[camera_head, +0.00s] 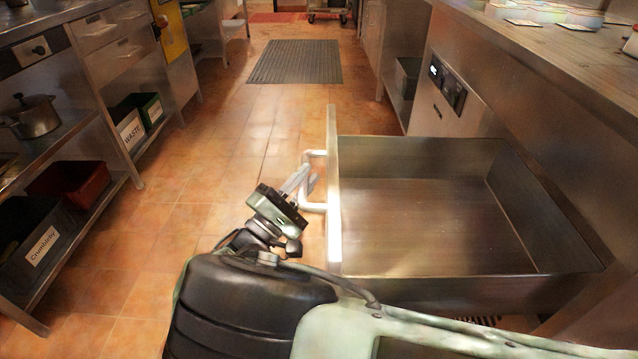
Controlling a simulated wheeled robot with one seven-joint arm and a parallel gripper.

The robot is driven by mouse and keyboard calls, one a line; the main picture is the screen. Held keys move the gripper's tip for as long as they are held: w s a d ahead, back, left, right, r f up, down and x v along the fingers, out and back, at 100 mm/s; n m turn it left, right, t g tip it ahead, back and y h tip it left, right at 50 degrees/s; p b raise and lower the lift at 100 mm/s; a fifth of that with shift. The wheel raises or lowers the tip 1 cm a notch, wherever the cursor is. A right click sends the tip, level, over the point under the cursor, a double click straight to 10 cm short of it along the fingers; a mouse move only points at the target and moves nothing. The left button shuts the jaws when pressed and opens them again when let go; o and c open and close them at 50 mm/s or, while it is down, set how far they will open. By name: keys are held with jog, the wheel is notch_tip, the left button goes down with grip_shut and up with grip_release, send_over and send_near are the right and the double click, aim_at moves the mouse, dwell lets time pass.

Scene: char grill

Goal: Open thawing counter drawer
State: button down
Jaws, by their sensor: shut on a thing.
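The thawing counter drawer (430,205) is pulled far out from the steel counter on the right. It is a deep steel tray and its inside is empty. Its front panel (333,235) faces left, and a pale bracket-shaped handle (314,207) stands out from it. My gripper (302,182) is at the handle, shut on it, with its fingers at the handle's upper part. The exact contact is small and partly hidden by the fingers.
A steel counter (560,75) runs along the right. Steel shelves at left hold a pot (36,117), a red bin (70,184) and labelled bins (40,243). The tiled floor (215,165) between is clear, with a dark mat (295,62) farther off.

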jog(key=shift+a+f, duration=0.1)
jog(key=shift+a, duration=0.3)
jog(key=c, duration=1.4)
grip_release()
jog(key=shift+o, duration=0.2)
jog(key=shift+s, duration=0.1)
jog(key=v, duration=1.7)
jog(key=shift+b, duration=0.35)
jog(key=shift+s+a, duration=0.1)
jog(key=shift+s, duration=0.05)
